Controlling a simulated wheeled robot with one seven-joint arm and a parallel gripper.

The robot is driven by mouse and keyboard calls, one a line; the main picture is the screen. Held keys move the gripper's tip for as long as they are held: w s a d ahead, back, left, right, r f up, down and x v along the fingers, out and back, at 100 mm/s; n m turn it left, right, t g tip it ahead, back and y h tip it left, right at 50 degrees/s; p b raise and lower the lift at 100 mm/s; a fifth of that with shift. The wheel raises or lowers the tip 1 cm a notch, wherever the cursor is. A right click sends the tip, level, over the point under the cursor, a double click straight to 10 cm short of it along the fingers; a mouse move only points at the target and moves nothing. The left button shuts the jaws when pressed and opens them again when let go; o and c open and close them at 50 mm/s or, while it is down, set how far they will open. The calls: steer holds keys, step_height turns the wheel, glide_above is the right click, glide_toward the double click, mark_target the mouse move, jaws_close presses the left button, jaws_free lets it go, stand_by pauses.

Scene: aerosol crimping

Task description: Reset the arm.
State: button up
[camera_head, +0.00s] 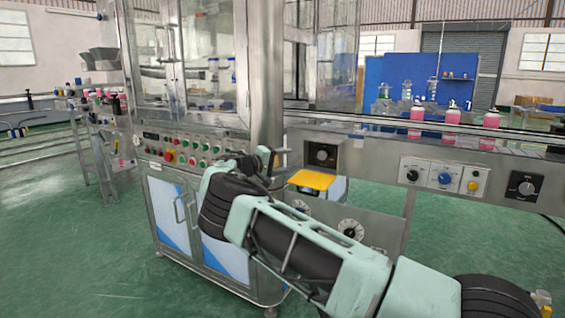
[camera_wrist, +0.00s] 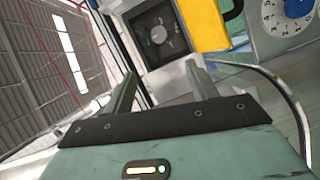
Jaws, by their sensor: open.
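My gripper (camera_head: 270,157) is at the end of my arm, in front of the steel machine (camera_head: 262,80) and close to its row of buttons in the head view. In the wrist view, the two fingers of my gripper (camera_wrist: 163,76) stand apart with nothing between them. Beyond the fingertips is a black panel with a round grey knob (camera_wrist: 158,34). A yellow plate (camera_wrist: 207,22) is to the right of this knob. The same yellow plate (camera_head: 311,180) shows right of my gripper in the head view.
A conveyor (camera_head: 400,127) carries pink cans (camera_head: 452,117) at the right. A control panel (camera_head: 444,177) with knobs is below it. Two white dials (camera_head: 350,229) sit low on the machine, partly near my arm. Green floor (camera_head: 70,240) is clear at the left.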

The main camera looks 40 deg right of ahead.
stand_by(0.4)
steer(key=s+a+f+y, duration=0.8)
steer(key=s+a+y, duration=0.1)
steer(key=s, duration=0.2)
steer(key=s+a+n+y, duration=0.1)
steer(key=s+a+y, duration=0.1)
steer(key=s+a, duration=0.45)
steer(key=s+a+r+n+y, duration=0.1)
steer(key=s+a+n+y, duration=0.2)
steer(key=a, duration=0.7)
steer(key=s+a+y, duration=0.2)
steer(key=s+a, duration=0.4)
steer(key=a, duration=0.3)
steer(key=s+a+r+n+y, duration=0.1)
steer(key=s+a+r+n, duration=0.2)
steer(key=s, duration=0.9)
steer(key=s+a+r+n+y, duration=0.1)
steer(key=s+a+n, duration=0.3)
steer(key=s, duration=0.9)
step_height(320, 180, up, 17)
steer(key=a+m+p, duration=0.1)
steer(key=p, duration=1.7)
steer(key=shift+w+a+r, duration=0.15)
steer(key=shift+w+a, duration=0.05)
steer(key=shift+w, duration=0.25)
